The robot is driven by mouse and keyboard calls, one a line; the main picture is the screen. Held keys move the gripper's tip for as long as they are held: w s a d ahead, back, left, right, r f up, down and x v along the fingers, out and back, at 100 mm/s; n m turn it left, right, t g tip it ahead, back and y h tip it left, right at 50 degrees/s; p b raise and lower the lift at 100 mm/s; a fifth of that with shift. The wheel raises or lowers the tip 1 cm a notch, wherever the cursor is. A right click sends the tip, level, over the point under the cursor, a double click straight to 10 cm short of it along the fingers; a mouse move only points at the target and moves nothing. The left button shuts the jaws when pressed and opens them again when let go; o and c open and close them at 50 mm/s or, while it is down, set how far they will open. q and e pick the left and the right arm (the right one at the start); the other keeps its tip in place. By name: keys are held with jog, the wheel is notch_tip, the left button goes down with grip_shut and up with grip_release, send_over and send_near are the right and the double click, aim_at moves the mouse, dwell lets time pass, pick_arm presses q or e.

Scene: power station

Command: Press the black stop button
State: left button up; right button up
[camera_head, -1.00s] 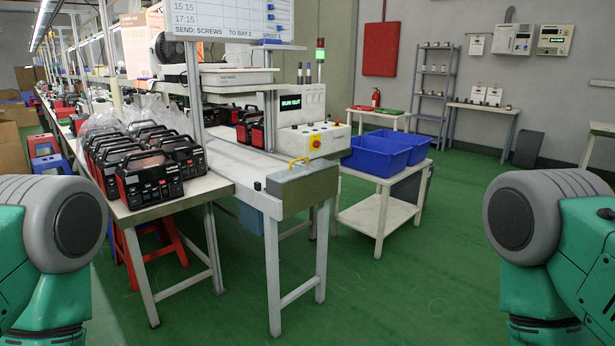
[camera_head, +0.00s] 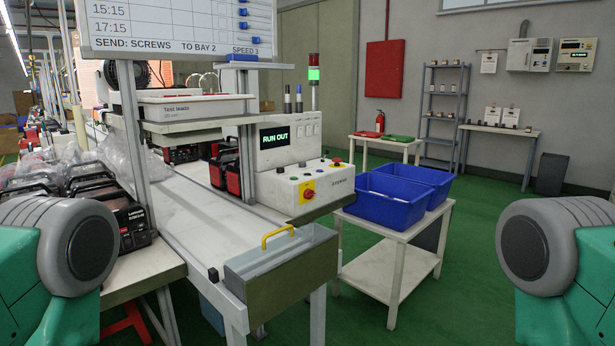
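A display (camera_head: 275,138) behind the box reads "RUN OUT". Only rounded grey and green parts of my arms show at the left and right edges. Neither gripper is in view.
Blue crates (camera_head: 385,205) stand on a white table (camera_head: 375,270) to the right. Black and red power units (camera_head: 125,215) sit at left. Green floor is clear at right.

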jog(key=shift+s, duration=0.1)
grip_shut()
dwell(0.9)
